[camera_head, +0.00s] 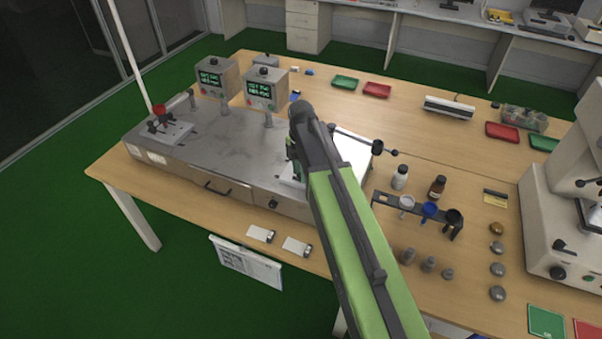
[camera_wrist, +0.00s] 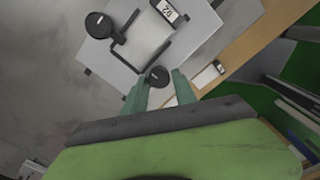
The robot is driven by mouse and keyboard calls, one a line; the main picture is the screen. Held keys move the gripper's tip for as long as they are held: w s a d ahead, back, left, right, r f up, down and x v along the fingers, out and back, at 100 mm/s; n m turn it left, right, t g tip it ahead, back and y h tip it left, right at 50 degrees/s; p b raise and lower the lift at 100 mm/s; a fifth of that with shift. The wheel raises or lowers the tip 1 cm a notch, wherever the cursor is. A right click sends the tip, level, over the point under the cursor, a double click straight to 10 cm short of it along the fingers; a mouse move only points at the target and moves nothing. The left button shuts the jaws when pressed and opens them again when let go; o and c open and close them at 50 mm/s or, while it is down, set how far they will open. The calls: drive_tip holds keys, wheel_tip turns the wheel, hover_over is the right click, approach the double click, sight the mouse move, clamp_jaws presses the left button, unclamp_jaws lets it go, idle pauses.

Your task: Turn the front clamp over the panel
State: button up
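My gripper (camera_wrist: 159,79) points down over the test fixture, its two greenish fingers apart. A black round knob (camera_wrist: 158,75) shows between the fingertips; I cannot tell whether they touch it. It appears to belong to a black bent clamp bar (camera_wrist: 121,40) beside a pale panel (camera_wrist: 146,38). A larger black knob (camera_wrist: 98,25) lies further left. In the head view, my gripper (camera_head: 296,170) is partly hidden behind my wrist, at the left edge of the white panel (camera_head: 352,155). A black rod with knobs (camera_head: 365,141) crosses above that panel. The front clamp is mostly hidden there.
The grey fixture bench (camera_head: 225,140) extends left, with a red-knobbed device (camera_head: 159,112) and two display boxes (camera_head: 266,90). To the right are bottles (camera_head: 400,178), a black rack (camera_head: 385,201) and a large white machine (camera_head: 560,200). The table's back middle is mostly clear.

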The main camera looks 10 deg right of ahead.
clamp_jaws()
drive_tip(key=shift+m, duration=0.3)
drive_tip(key=m, duration=1.7)
drive_tip(key=shift+w, duration=0.1)
drive_tip(key=shift+m, duration=0.3)
